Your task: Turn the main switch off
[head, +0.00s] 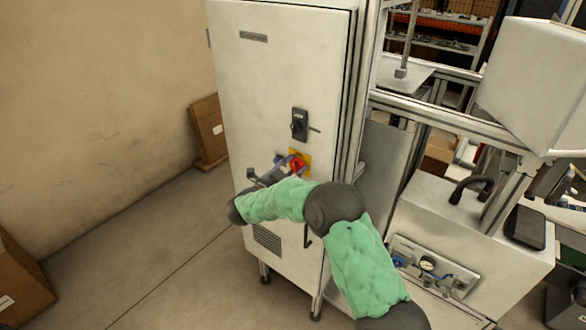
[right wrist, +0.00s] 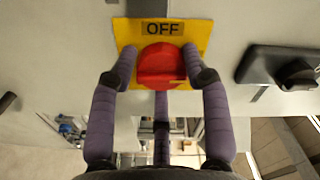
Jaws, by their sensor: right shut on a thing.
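The main switch is a red rotary knob (head: 296,165) on a yellow plate (head: 306,157), on the front door of a tall pale cabinet (head: 265,85). In the right wrist view the red knob (right wrist: 160,66) fills the middle, with a printed OFF label (right wrist: 161,29) above it on the yellow plate. My right gripper (right wrist: 160,58) has purple-grey fingers on either side of the knob and is shut on it; a third finger shows below. In the head view my right gripper (head: 284,167) partly covers the knob. My left gripper is not in view.
A black door handle (head: 299,124) sits above the switch and shows beside it in the right wrist view (right wrist: 282,67). A machine frame with a white housing (head: 470,230) stands to the right.

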